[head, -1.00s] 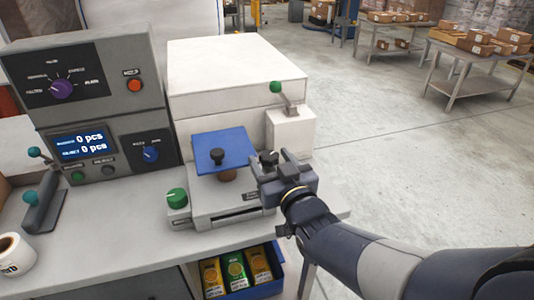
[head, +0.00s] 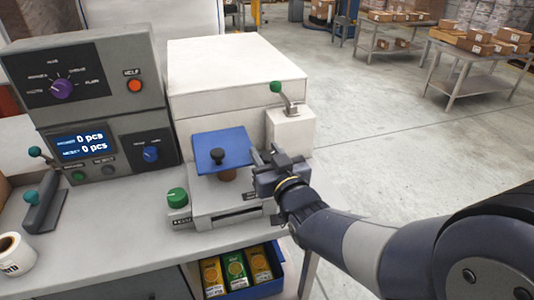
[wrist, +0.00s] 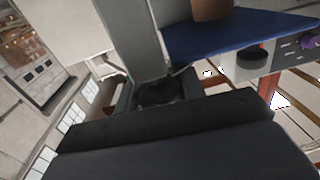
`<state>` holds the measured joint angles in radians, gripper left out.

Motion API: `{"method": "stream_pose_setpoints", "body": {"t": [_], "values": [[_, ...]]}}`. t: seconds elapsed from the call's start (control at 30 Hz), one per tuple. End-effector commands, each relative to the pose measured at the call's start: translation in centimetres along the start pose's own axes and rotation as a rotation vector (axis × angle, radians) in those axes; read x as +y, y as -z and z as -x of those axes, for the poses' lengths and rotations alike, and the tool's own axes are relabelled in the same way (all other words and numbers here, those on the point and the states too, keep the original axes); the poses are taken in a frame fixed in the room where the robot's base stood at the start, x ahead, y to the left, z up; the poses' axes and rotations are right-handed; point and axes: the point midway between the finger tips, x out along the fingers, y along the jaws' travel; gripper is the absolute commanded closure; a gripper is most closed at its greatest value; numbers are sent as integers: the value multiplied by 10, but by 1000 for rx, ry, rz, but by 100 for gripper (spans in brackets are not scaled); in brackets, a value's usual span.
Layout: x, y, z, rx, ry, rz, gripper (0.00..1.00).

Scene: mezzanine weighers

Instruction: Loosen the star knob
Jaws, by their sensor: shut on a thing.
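The star knob (wrist: 160,93) is a dark knob seen between my jaws in the wrist view. In the head view my gripper (head: 267,160) hides most or all of it, at the right side of the small weigher (head: 225,203). My gripper is shut on the knob, with the wrist rolled over. The weigher carries a blue plate (head: 235,145) with a black round knob (head: 217,156) on top. The blue plate also shows at the upper right of the wrist view (wrist: 235,38).
A green knob (head: 177,197) sits at the weigher's front left. A white housing (head: 290,130) with a green-tipped lever (head: 276,87) stands behind my gripper. A grey control panel (head: 105,120) is at left. An open blue drawer (head: 281,275) holds cartons below.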

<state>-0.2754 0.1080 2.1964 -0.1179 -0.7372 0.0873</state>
Motion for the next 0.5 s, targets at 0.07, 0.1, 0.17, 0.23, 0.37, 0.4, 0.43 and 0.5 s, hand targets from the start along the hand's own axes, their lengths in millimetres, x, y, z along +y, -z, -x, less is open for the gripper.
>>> {"method": "stream_pose_setpoints", "body": {"t": [0.07, 0.1, 0.17, 0.23, 0.37, 0.4, 0.43, 0.5], "values": [[0, 0, 0, 0, 0, 0, 76], [0, 0, 0, 0, 0, 0, 79], [0, 0, 0, 0, 0, 0, 84], [0, 0, 0, 0, 0, 0, 85], [0, 0, 0, 0, 6, 0, 85], [0, 0, 0, 0, 10, -1, 85], [0, 0, 0, 0, 14, 0, 85], [0, 0, 0, -1, 27, 0, 85]]}}
